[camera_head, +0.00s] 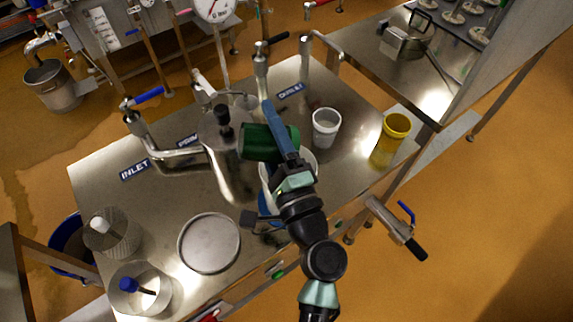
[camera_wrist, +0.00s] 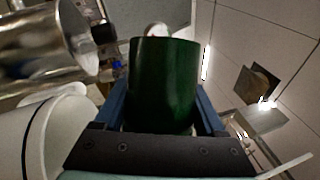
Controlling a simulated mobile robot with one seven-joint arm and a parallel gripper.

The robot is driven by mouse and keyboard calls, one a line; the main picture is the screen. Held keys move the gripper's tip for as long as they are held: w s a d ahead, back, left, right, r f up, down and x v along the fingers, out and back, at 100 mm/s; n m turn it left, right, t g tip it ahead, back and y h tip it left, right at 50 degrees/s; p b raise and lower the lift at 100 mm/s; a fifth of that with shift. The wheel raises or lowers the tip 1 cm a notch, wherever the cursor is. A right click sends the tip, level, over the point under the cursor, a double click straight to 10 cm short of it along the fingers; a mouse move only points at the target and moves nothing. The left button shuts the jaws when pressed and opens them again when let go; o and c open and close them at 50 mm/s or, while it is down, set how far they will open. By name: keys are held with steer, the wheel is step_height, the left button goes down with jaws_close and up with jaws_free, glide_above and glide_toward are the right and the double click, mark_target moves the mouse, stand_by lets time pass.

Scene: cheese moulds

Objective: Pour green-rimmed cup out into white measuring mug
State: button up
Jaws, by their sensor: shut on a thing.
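My gripper (camera_head: 284,140) is shut on a green cup (camera_head: 268,143), its blue fingers on either side of it. The cup is held on its side above the steel table. The cup (camera_wrist: 164,85) fills the middle of the wrist view; its mouth and contents are hidden from me. A larger white vessel (camera_head: 308,160), which looks like the measuring mug, stands below the cup and is partly covered by my gripper and arm. In the wrist view its white wall (camera_wrist: 45,140) shows at lower left, beside the gripper. I cannot see any liquid flowing.
A white cup (camera_head: 325,123) and a yellow cup (camera_head: 393,131) stand to the right on the table (camera_head: 345,165). A steel vessel with pipes (camera_head: 222,150) stands close on the left. A round steel lid (camera_head: 209,244) and perforated mould (camera_head: 112,236) lie nearer the front left.

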steer(key=shift+w+d+r+m+t+h+b, duration=0.15)
steer(key=shift+d+m+t+h+b, duration=0.25)
steer(key=shift+m, duration=0.6)
steer(key=shift+s+d+r+m+t+h+b, duration=0.1)
steer(key=shift+d+m+t+h+b, duration=0.2)
steer(key=shift+m+b, duration=0.5)
steer(key=shift+w+d+r+m+t+h+b, duration=0.1)
steer(key=shift+d+r+m+t+h+b, duration=0.2)
steer(key=shift+m, duration=0.9)
steer(key=shift+f, duration=0.15)
stand_by(0.7)
